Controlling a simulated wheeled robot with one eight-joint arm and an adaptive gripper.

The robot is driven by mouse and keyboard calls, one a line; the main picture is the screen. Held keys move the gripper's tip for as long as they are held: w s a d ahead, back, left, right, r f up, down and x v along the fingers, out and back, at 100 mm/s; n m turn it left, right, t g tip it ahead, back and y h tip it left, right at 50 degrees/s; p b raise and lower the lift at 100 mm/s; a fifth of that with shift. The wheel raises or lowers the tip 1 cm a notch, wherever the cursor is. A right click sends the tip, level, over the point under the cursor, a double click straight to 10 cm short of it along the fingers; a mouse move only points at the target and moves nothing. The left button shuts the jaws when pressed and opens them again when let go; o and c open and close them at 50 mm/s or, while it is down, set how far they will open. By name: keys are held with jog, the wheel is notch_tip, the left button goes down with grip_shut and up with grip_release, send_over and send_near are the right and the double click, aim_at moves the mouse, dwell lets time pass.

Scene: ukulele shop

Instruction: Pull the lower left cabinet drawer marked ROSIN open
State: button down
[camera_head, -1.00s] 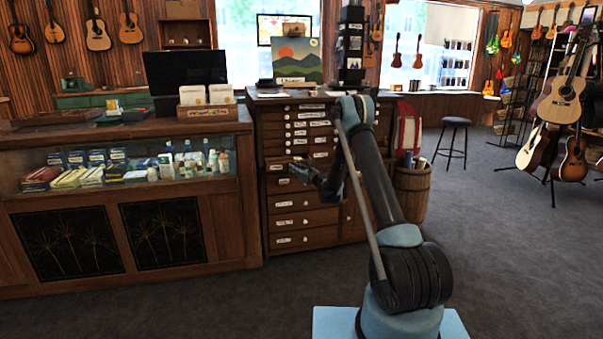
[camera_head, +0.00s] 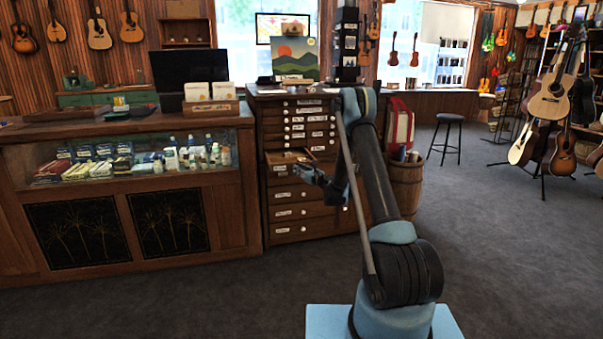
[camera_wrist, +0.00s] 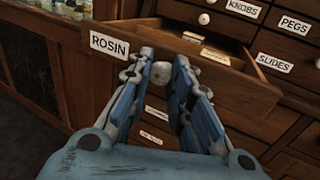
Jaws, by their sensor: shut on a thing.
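The ROSIN drawer (camera_wrist: 195,75) stands partly open in the wrist view, its white label (camera_wrist: 109,45) on the front panel. A few small boxes (camera_wrist: 206,55) show inside it. My gripper (camera_wrist: 163,62) is shut on the drawer's round pale knob (camera_wrist: 161,75), one blue finger on each side. In the head view the open drawer (camera_head: 288,157) juts from the left side of the cabinet (camera_head: 300,190), with my gripper (camera_head: 303,172) at its front. The knob is hidden there.
The glass display counter (camera_head: 120,205) stands close left of the cabinet. Drawers marked KNOBS (camera_wrist: 207,19), PEGS and SLIDES are shut beside the open one. A barrel (camera_head: 405,185) stands right of the cabinet. The carpet in front is clear.

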jog(key=shift+s+a, duration=0.2)
jog(key=shift+a, duration=0.05)
jog(key=c, duration=1.4)
grip_release()
jog(key=shift+c, duration=0.2)
jog(key=shift+d, duration=0.15)
jog(key=shift+w, duration=0.1)
jog(key=shift+d, duration=0.1)
jog(key=v, duration=1.2)
